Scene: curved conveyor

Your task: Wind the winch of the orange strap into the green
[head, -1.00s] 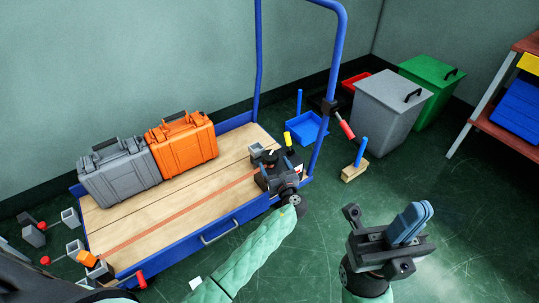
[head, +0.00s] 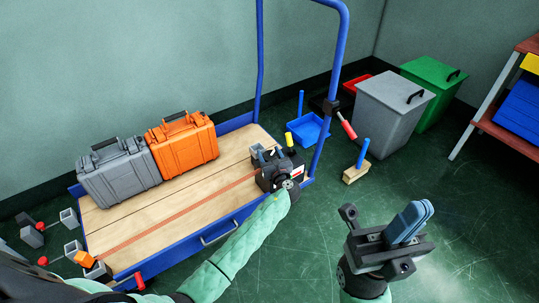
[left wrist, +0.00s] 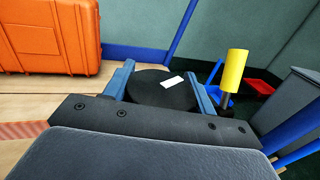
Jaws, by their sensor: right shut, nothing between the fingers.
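The orange strap (head: 175,218) is a flat stripe along the trolley's wooden deck, leading to a dark winch unit (head: 266,183) at the deck's right end. The strap shows in the left wrist view (left wrist: 22,131). My left gripper (head: 270,156) is over the unit. In the left wrist view its blue fingers (left wrist: 160,92) stand apart on either side of a black round part (left wrist: 160,90) with a white mark; whether they grip it I cannot tell. A yellow-topped post (left wrist: 235,75) stands beside it. No green zone is discernible. My right gripper (head: 408,222) is shut and empty.
A grey case (head: 118,177) and an orange case (head: 183,143) stand on the deck. The blue handle frame (head: 327,100) rises beside the winch. A blue tray (head: 307,128), grey bin (head: 388,118) and green bin (head: 430,90) are beyond.

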